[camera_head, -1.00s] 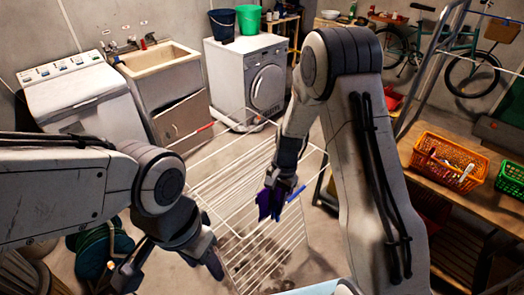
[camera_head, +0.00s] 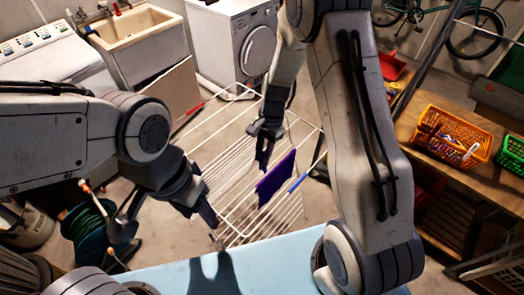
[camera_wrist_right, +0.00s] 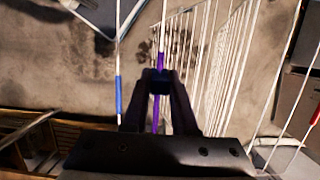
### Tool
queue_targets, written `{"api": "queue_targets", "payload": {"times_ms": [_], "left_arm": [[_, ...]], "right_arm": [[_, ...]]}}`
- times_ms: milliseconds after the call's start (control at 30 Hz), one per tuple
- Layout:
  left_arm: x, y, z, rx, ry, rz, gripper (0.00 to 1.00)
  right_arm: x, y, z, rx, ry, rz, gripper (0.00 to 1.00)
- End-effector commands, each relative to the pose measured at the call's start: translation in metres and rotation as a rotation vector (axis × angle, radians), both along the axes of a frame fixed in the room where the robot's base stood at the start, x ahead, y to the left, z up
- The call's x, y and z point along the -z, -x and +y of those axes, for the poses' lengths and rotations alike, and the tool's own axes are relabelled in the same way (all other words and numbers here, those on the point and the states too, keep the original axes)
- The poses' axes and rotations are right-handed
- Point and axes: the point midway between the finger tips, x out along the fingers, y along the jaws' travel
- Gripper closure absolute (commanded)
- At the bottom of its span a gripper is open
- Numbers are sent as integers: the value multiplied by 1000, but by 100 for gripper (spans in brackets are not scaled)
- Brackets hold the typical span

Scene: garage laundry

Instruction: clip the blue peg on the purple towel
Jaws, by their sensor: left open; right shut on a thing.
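The purple towel (camera_head: 276,180) hangs over a rail of the white drying rack. My right gripper (camera_head: 263,158) is just left of and above the towel's upper edge in the head view. In the right wrist view my right gripper (camera_wrist_right: 160,85) is shut on a small dark blue thing (camera_wrist_right: 160,82), which looks like the blue peg. Whether it touches the towel cannot be told. My left gripper (camera_head: 165,220) is open and empty, left of the rack.
The white drying rack (camera_head: 240,222) stands on the floor; one rail has a blue section (camera_head: 298,183). An orange basket (camera_head: 452,132) and a green basket (camera_head: 512,152) stand on the wooden bench at right. A washing machine (camera_head: 235,45) and sink (camera_head: 135,38) are behind.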

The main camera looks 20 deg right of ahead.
Motion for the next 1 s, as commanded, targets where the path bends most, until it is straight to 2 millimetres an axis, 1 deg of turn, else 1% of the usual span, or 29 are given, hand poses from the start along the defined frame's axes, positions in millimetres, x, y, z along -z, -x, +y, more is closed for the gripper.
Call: {"api": "queue_targets", "payload": {"times_ms": [200,367,1000], "left_arm": [[-1,0,0,0,0,0,45],[3,0,0,0,0,0,45],[24,0,0,-4,0,0,45]], "right_arm": [[0,1,0,-5,-4,-5,100],[4,1,-1,-5,-5,-6,100],[34,1,-1,-5,-4,-6,100]]}}
